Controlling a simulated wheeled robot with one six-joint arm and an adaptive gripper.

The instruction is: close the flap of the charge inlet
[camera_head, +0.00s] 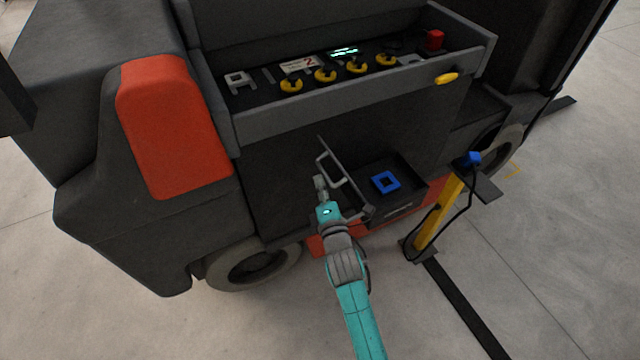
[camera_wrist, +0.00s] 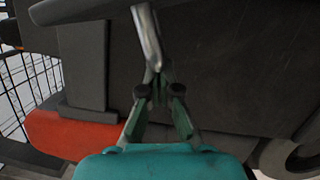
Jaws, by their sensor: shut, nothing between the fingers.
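The flap (camera_head: 348,178) of the charge inlet stands open, seen nearly edge-on as a thin dark panel left of the inlet recess. A pale bar handle (camera_head: 333,168) is on its left face. The charge inlet (camera_head: 377,188) is a blue square frame in a dark recess, uncovered. My gripper (camera_head: 319,181) is shut and empty, just left of the flap, close to the handle. In the wrist view the fingertips (camera_wrist: 160,75) are together at the lower end of the metal handle bar (camera_wrist: 147,35); I cannot tell if they touch it.
The dark vehicle has a control panel ledge (camera_head: 340,75) with yellow knobs above the inlet. A red-orange cover (camera_head: 170,125) and a wheel (camera_head: 253,268) are to the left. A yellow post (camera_head: 438,215) with a blue plug (camera_head: 473,158) and cable stands right. Floor in front is mostly clear.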

